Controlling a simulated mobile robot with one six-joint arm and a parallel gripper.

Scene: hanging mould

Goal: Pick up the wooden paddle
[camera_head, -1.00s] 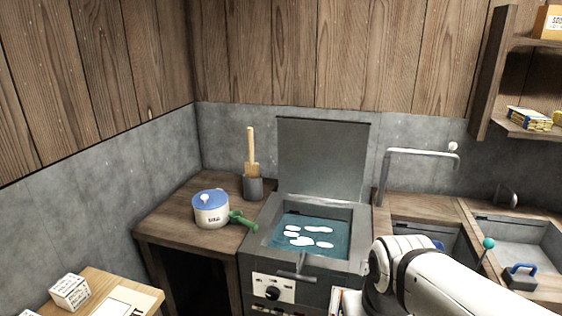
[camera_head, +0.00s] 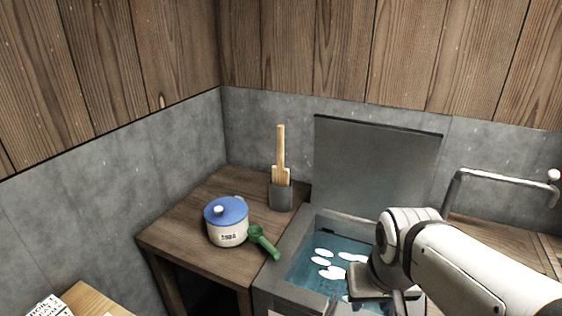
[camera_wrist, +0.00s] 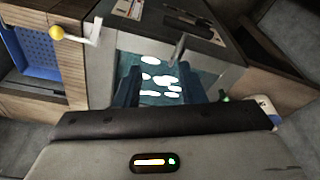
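The wooden paddle (camera_head: 281,150) stands upright in a dark grey holder (camera_head: 281,198) on the wooden counter, its light handle pointing up. Its lower end is hidden in the holder. My gripper is in front and to the right of it, over the water vat (camera_head: 298,232); the arm hides much of it in the head view. In the wrist view my gripper (camera_wrist: 160,84) shows two dark fingers spread apart with nothing between them, only the vat's water and white shapes beyond. The paddle is not clearly visible in the wrist view.
A white pot with a blue lid (camera_head: 227,222) and a green-handled tool (camera_head: 264,242) sit on the counter (camera_head: 185,228) left of the vat. The vat's raised grey lid (camera_head: 375,165) stands right of the paddle. A metal tap (camera_head: 500,175) is further right.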

